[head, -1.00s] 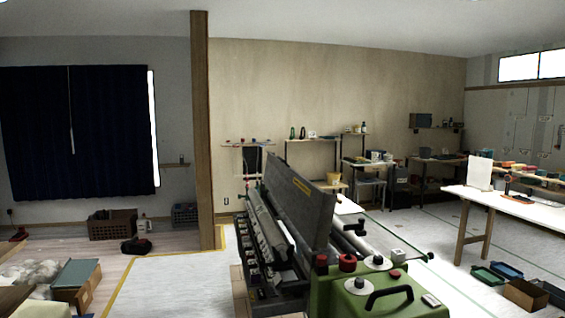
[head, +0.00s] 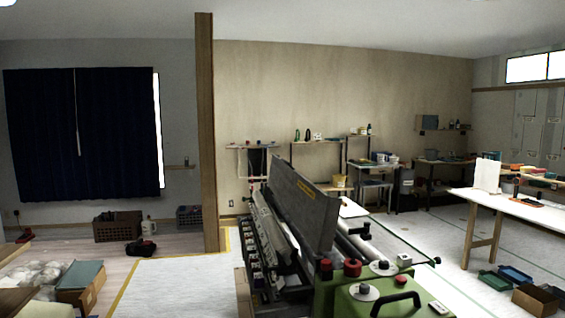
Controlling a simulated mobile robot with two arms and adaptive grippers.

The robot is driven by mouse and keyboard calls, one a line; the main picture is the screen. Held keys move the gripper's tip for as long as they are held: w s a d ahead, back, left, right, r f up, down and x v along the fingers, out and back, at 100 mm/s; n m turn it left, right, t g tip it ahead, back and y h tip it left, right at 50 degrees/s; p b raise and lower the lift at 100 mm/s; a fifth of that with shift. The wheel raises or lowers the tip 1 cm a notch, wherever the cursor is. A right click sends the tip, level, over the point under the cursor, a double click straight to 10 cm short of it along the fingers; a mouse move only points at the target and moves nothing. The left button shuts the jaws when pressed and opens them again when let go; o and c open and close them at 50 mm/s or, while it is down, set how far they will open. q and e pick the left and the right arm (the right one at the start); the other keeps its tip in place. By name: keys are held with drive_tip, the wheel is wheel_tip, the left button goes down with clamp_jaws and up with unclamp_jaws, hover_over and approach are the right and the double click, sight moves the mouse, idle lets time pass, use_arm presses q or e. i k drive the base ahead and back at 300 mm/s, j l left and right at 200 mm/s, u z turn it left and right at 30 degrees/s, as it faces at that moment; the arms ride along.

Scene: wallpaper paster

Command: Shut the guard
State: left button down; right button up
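The wallpaper paster, with a green body (head: 345,302), stands at the lower middle of the head view. Its guard (head: 305,203) is a long dark grey panel with a small yellow label, and it stands raised and tilted over the machine. Rollers and a row of fittings (head: 262,240) show to the left below it. White discs, red knobs and a black handle (head: 396,303) sit on the near end. Neither of my grippers is in the view.
A wooden post (head: 206,130) stands left of the machine. A white table (head: 525,212) is at the right, with bins (head: 515,274) and a cardboard box (head: 536,299) on the floor. Crates (head: 118,227) and a cardboard box (head: 82,287) are at the left. Pale floor (head: 170,285) left of the machine is clear.

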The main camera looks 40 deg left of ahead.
sight(315, 213)
drive_tip(key=i+j, duration=0.2)
drive_tip(key=j, duration=0.2)
drive_tip(key=i+j, duration=0.2)
drive_tip(key=j, duration=0.2)
drive_tip(key=i+j, duration=0.15)
drive_tip(key=j, duration=0.25)
drive_tip(key=i+j, duration=0.2)
drive_tip(key=j, duration=0.2)
drive_tip(key=i+j, duration=0.2)
drive_tip(key=j, duration=0.2)
